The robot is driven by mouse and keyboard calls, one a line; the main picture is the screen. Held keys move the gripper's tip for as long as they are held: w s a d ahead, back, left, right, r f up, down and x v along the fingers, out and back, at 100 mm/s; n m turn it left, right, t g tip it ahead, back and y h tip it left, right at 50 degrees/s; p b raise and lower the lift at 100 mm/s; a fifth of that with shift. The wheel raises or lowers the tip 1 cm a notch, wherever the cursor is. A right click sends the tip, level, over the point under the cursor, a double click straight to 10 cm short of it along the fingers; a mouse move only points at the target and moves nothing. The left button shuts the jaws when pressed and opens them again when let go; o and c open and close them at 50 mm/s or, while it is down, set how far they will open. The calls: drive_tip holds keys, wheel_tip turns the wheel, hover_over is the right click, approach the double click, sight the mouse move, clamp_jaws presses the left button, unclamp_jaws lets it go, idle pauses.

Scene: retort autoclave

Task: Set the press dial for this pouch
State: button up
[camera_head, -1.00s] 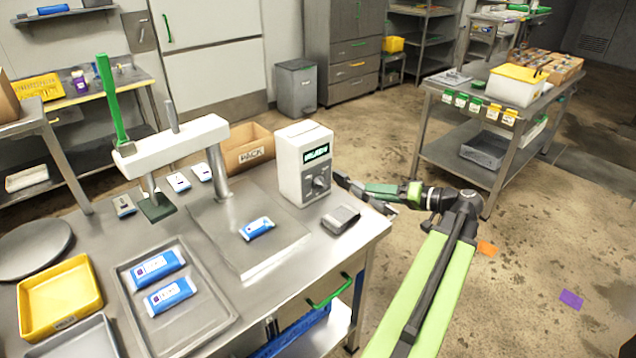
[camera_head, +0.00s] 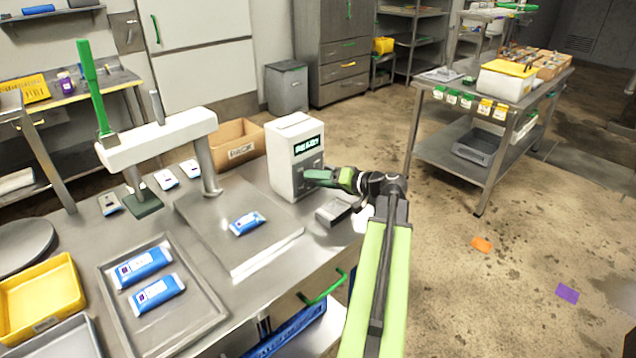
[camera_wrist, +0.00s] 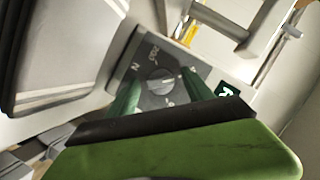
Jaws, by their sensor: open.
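The white control box (camera_head: 294,150) stands at the bench's right end with a lit green display (camera_head: 306,145), its text too blurred to read. In the wrist view its round grey dial (camera_wrist: 160,84) sits on a dark panel with small marks around it; I cannot read the setting for sure. My gripper (camera_wrist: 165,88) is open, one green finger either side of the dial, contact unclear. In the head view my gripper (camera_head: 312,178) is at the box's front and hides the dial. A blue-and-white pouch (camera_head: 247,223) lies on the press plate (camera_head: 265,255).
The white press (camera_head: 160,138) with its raised green lever (camera_head: 94,88) stands left of the box. A small grey object (camera_head: 333,211) lies in front of the box, below my gripper. A tray (camera_head: 195,318) holds two blue pouches. A cardboard box (camera_head: 236,143) stands behind.

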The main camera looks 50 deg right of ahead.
clamp_jaws()
idle(0.4)
drive_tip(key=shift+r, duration=0.1)
drive_tip(key=n+h+p, duration=0.1)
drive_tip(key=n+p, duration=0.1)
drive_tip(key=n, duration=0.1)
drive_tip(key=shift+a+g+h, duration=0.15)
drive_tip(key=shift+g+h, duration=0.15)
drive_tip(key=shift+g, duration=0.1)
drive_tip(key=shift+n+h+p, duration=0.65)
drive_tip(key=shift+n+h, duration=0.65)
drive_tip(key=shift+n, duration=0.4)
unclamp_jaws()
